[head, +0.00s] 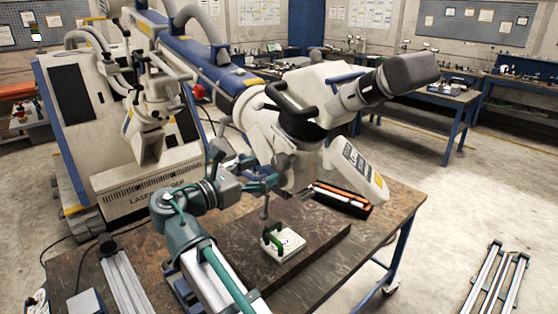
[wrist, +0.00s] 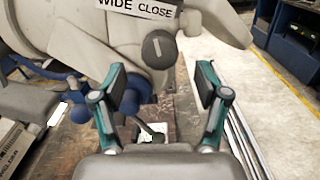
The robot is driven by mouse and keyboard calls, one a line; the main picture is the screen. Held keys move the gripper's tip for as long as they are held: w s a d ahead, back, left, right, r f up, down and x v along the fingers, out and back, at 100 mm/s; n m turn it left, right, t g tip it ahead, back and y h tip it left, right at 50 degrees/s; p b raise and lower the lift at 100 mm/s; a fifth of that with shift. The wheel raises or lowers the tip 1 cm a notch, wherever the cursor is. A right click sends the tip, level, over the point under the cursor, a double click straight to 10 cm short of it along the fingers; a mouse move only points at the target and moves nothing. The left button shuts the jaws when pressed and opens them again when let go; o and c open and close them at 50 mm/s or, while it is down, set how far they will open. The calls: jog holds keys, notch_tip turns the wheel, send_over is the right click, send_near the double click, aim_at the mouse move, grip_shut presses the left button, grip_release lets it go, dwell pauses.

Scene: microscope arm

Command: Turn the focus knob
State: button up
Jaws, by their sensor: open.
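A round dark grey knob (wrist: 158,48) with a pale line on its face shows in the wrist view on the white microscope head (wrist: 75,30), below a label (wrist: 140,8) reading WIDE CLOSE. No label naming it the focus knob is readable. My gripper (wrist: 158,84) is open and empty; its fingers stand apart to the left and right of the knob and lower in the picture. I cannot tell the gap in depth.
Blue round knobs (wrist: 80,112) lie left of my left finger in the wrist view.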

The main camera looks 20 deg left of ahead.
aim_at(276, 164)
jog(key=p+x, duration=0.1)
jog(key=x, duration=0.5)
jog(key=shift+s, duration=0.1)
jog(key=c, duration=1.1)
jog(key=shift+c, duration=0.2)
jog(key=shift+f, duration=0.1)
jog(key=m+b, duration=0.1)
jog(key=m, duration=0.3)
jog(key=shift+m+b, duration=0.9)
jog(key=shift+m, duration=0.6)
